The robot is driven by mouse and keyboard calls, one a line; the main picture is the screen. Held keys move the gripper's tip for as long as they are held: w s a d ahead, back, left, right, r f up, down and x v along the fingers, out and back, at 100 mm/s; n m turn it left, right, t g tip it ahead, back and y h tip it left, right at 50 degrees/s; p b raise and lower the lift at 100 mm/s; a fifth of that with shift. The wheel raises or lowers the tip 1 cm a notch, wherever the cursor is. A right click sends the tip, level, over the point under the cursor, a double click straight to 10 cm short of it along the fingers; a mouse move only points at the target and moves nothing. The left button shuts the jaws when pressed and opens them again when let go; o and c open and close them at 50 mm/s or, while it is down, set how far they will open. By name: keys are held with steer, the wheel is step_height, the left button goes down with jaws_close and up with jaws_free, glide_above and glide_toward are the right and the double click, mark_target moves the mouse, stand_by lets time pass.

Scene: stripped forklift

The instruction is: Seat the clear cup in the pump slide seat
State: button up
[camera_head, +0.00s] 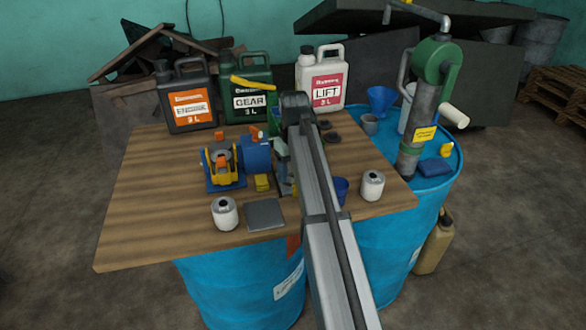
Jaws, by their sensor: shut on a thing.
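A pump (222,168) with a blue base, yellow frame and orange parts stands left of centre on the wooden table. A blue motor-like cylinder (256,154) is at its right. Its slide seat cannot be told apart at this size. My gripper (286,184) is just right of the pump, mostly hidden behind my own arm. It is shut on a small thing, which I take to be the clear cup. A pale greenish piece (281,148) shows there, but its outline is unclear. Whether it touches the pump cannot be seen.
Black, green and white jugs (320,82) stand along the table's back. Two white rolls (225,213), a grey plate (264,214), a yellow block (262,183) and a blue cup (341,188) lie nearer. A green hand pump (428,100) stands at right. The table's left side is clear.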

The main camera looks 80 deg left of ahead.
steer(key=shift+f, duration=0.1)
steer(key=o, duration=1.1)
steer(key=shift+o, duration=0.4)
steer(key=shift+o, duration=0.5)
steer(key=shift+r, duration=0.2)
step_height(320, 180, up, 8)
steer(key=shift+f, duration=0.2)
stand_by(0.6)
